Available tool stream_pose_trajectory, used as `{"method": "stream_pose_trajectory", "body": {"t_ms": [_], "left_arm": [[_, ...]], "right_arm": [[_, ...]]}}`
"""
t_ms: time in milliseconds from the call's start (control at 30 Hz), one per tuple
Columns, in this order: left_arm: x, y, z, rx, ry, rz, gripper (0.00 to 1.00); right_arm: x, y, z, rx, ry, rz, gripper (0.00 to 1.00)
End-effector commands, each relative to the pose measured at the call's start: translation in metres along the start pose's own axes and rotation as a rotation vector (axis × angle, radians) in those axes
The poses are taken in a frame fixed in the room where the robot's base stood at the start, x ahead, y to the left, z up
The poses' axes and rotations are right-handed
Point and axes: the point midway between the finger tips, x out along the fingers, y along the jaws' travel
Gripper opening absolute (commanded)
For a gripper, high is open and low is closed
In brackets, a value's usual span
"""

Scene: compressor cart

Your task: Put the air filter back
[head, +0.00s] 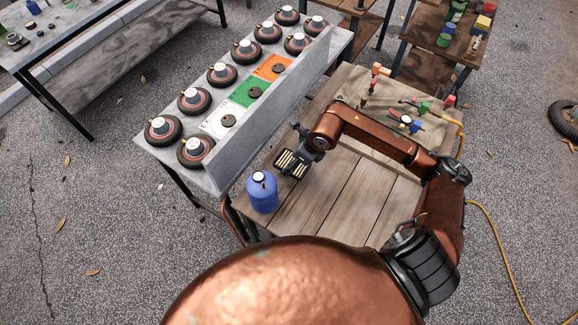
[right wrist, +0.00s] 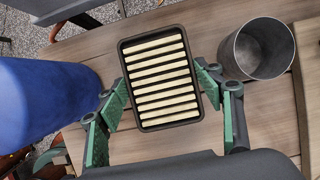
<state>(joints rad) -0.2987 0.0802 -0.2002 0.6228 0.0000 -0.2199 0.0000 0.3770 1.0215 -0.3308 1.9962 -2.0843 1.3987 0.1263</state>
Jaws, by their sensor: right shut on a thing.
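The air filter (head: 290,165) is a dark rectangular frame with cream pleats. In the right wrist view the filter (right wrist: 160,78) is between the green-padded fingers of my right gripper (right wrist: 165,88), which is shut on its two sides. In the head view my right gripper (head: 300,155) holds it over the left part of the wooden cart top (head: 350,205), just right of a blue canister. The pleated face is towards the camera. I cannot tell how high it is above the wood. No filter housing is clearly visible. My left gripper is not in view.
The blue canister (head: 262,192) stands at the cart's near left corner. A grey open cylinder (right wrist: 258,50) is close to the filter's right. A grey bench (head: 240,135) with wheels and coloured cards adjoins on the left. Fittings and gauges (head: 405,122) are at the back right.

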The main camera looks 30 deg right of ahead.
Motion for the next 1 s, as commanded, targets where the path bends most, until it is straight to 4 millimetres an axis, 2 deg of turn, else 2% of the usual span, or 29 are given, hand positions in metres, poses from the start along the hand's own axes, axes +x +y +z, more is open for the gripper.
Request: {"method": "stream_pose_trajectory", "body": {"t_ms": [300,500,833,867,1000], "left_arm": [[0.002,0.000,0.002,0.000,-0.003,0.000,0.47],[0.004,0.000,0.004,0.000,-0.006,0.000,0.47],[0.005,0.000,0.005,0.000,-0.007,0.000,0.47],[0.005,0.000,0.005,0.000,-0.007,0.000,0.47],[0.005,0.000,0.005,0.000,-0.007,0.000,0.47]], "right_arm": [[0.025,0.003,0.008,0.000,-0.001,0.002,0.31],[0.051,0.003,-0.004,0.001,0.000,0.002,0.31],[0.054,0.002,-0.005,-0.001,-0.001,0.000,0.31],[0.054,0.003,-0.005,-0.001,0.000,0.000,0.62],[0.053,0.003,-0.005,-0.001,0.000,0.000,0.71]]}}
